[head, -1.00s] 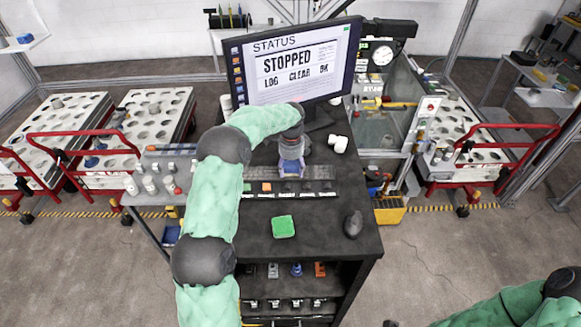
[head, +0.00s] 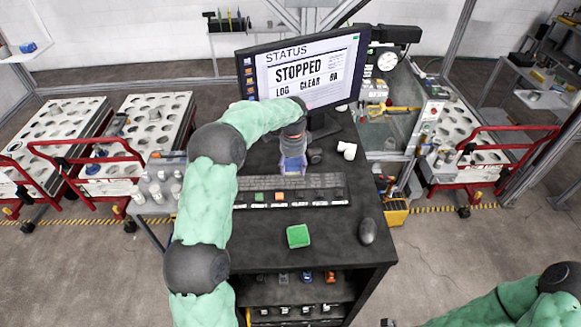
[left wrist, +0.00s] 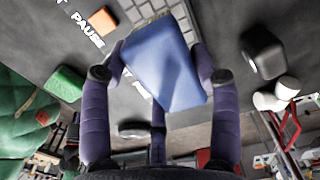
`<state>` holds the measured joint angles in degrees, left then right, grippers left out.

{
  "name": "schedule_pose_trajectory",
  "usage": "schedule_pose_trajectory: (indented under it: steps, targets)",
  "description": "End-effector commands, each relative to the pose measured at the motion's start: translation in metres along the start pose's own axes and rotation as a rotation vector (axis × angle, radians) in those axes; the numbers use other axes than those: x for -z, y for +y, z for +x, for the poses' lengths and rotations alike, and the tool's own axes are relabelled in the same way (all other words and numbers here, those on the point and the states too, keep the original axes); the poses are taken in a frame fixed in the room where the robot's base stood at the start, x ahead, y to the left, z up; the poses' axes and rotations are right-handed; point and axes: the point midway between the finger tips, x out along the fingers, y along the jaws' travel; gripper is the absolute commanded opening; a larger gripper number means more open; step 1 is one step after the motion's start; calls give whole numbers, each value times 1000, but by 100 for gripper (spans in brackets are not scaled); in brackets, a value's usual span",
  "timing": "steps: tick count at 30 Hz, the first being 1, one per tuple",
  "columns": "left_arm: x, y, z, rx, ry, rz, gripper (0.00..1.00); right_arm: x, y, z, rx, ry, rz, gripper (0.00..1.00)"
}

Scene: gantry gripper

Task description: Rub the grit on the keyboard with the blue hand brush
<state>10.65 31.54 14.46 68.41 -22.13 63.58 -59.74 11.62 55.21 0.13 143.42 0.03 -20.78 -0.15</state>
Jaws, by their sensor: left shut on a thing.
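The dark grey keyboard (head: 326,182) lies across the desk below the monitor. My left gripper (head: 292,157) is over its middle, at the back edge. In the left wrist view my left gripper (left wrist: 160,85) is shut on the blue hand brush (left wrist: 170,65), which shows as a blue block between the fingers. The brush's lower end shows at the keyboard in the head view (head: 293,166); I cannot tell whether it touches the keys. I cannot make out any grit. My right arm enters at the lower right, with its gripper out of the picture.
A labelled strip with a green block (head: 260,196) and an orange block (head: 280,196) lies in front of the keyboard. A white fitting (head: 347,150) and the monitor (head: 303,70) stand behind.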

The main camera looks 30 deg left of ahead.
Motion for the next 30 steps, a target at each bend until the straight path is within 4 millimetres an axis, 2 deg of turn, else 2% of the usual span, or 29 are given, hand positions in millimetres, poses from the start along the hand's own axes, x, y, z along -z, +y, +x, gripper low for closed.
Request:
schedule_pose_trajectory:
  steps: [3,9,30]
  targets:
    - [4,3,-14,1,1,-1,36,0,-3,-8,0,0,0,40]
    - [7,7,-25,1,1,-3,36,-1,-5,-13,0,0,0,40]
    - [7,7,-25,1,0,-3,36,-1,-4,-12,0,-1,0,40]
